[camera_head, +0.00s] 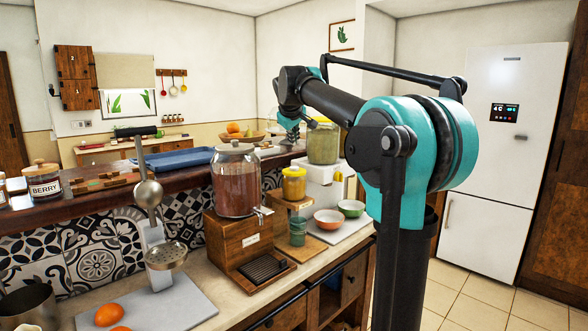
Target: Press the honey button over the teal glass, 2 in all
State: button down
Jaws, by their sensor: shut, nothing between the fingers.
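The honey dispenser is a small amber jar with a yellow lid (294,172) on a wooden stand (290,203) on the lower counter. No separate button can be made out on it. The teal glass (297,232) stands upright below the jar, at the front of the stand. My arm reaches in from the right and bends down at its far end. My gripper (293,142) is small in the view, above the yellow lid and apart from it, shut and empty. Its fingertips are hard to make out.
A large red-brown jar dispenser (236,185) stands close left of the honey stand. A large yellow-green jar (323,142) on a white base is behind right. An orange bowl (328,219) and a green bowl (351,208) sit to the right. A raised wooden ledge (195,168) runs behind.

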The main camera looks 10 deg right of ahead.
aim_at(294, 168)
jog(key=shift+f, duration=3.3)
jog(key=shift+f, duration=0.15)
jog(key=shift+f, duration=0.25)
jog(key=shift+f, duration=0.65)
jog(key=shift+r, duration=1.05)
jog(key=shift+r, duration=0.1)
jog(key=shift+r, duration=2.4)
jog(key=shift+r, duration=0.1)
